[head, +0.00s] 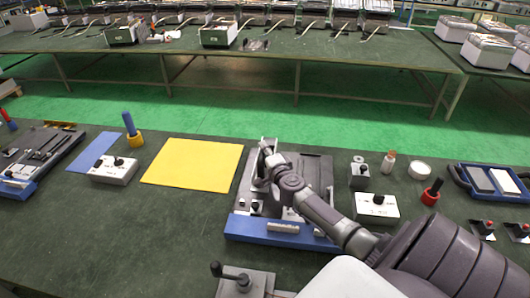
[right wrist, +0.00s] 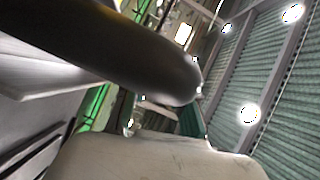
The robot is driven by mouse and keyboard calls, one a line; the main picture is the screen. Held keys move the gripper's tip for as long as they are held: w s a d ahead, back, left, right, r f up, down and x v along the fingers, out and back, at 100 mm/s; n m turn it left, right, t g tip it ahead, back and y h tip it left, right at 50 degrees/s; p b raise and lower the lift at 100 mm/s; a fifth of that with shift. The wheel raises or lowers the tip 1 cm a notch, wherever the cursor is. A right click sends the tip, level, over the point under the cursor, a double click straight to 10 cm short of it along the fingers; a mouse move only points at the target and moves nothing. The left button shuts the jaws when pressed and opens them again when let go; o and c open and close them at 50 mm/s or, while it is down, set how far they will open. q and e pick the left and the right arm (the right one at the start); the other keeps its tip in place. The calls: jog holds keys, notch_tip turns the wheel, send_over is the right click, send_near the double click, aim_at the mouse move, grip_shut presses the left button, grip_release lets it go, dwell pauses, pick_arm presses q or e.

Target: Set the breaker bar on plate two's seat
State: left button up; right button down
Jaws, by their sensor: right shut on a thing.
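My right arm reaches in from the lower right to the middle fixture plate (head: 312,180), a grey plate with a blue front edge (head: 270,230). My right gripper (head: 268,165) is over the left part of this plate, low and close to it. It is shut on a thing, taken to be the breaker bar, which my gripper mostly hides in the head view. In the right wrist view, a dark rounded shape and a pale surface fill the near part, too close to make out. Whether the bar touches the seat cannot be told. My left gripper is out of view.
Another plate (head: 38,150) stands at the far left. A yellow mat (head: 195,163) and a white box with a black knob (head: 114,171) lie left of the middle plate. Right of it are another knob box (head: 377,207) and a blue tray (head: 462,180). A lever block (head: 243,283) stands in front.

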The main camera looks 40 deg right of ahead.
jog(key=c, duration=1)
grip_release()
jog(key=shift+o, duration=0.2)
jog(key=v, duration=1.2)
jog(key=shift+p, duration=0.3)
